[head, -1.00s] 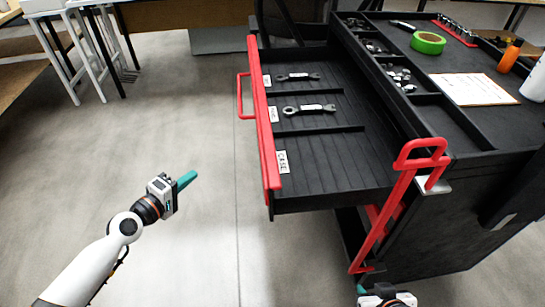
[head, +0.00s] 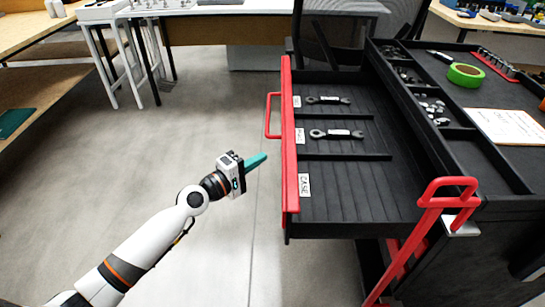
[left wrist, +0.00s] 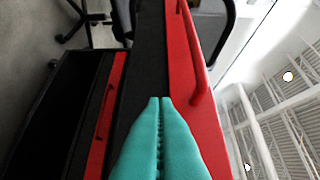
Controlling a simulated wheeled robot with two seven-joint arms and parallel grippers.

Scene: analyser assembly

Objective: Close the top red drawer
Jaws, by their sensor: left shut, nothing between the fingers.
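The top red drawer (head: 290,150) stands pulled out of the black tool cart, its red front panel facing left. Its red handle (head: 268,115) sticks out on the left side and also shows in the left wrist view (left wrist: 195,60). Two wrenches lie in separate compartments of the drawer, and the nearest compartment is empty. My left gripper (head: 262,158), with teal fingers, is shut and empty, just left of the drawer front and nearer than the handle. In the left wrist view its fingertips (left wrist: 160,100) point towards the red front; contact cannot be told. My right gripper is not in view.
The cart top carries a green tape roll (head: 466,75), a paper sheet (head: 505,126) and small metal parts. A red cart handle (head: 447,190) rises at the near corner. Workbenches stand behind and at the far left. The floor left of the drawer is clear.

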